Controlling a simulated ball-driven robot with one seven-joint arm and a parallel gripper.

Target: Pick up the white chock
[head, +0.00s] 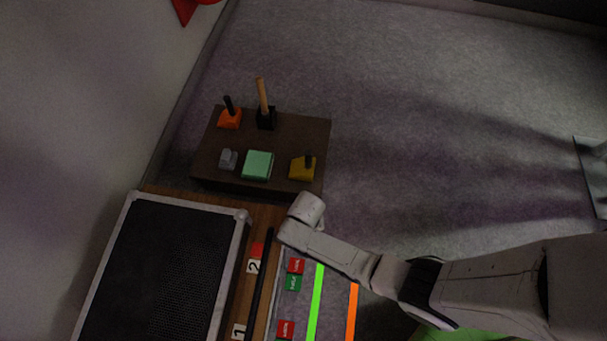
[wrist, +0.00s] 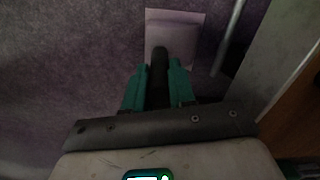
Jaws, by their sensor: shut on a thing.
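In the wrist view, my gripper (wrist: 160,68) has two teal fingers closed on a dark upright handle. Beyond the fingertips, the dark handle meets a pale, pinkish-white block, which looks like the white chock (wrist: 174,25). The fingers are on the handle and apart from the block's pale face. Whether the chock is lifted or resting on something cannot be told. In the head view my gripper and the white chock are hidden.
In the head view, a dark brown table (head: 275,145) holds an orange chock (head: 229,120), a black chock with a wooden handle (head: 265,117), a grey piece (head: 228,160), a green block (head: 258,165) and a yellow chock (head: 301,170). A black-topped case (head: 165,270) stands left. Open floor lies right.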

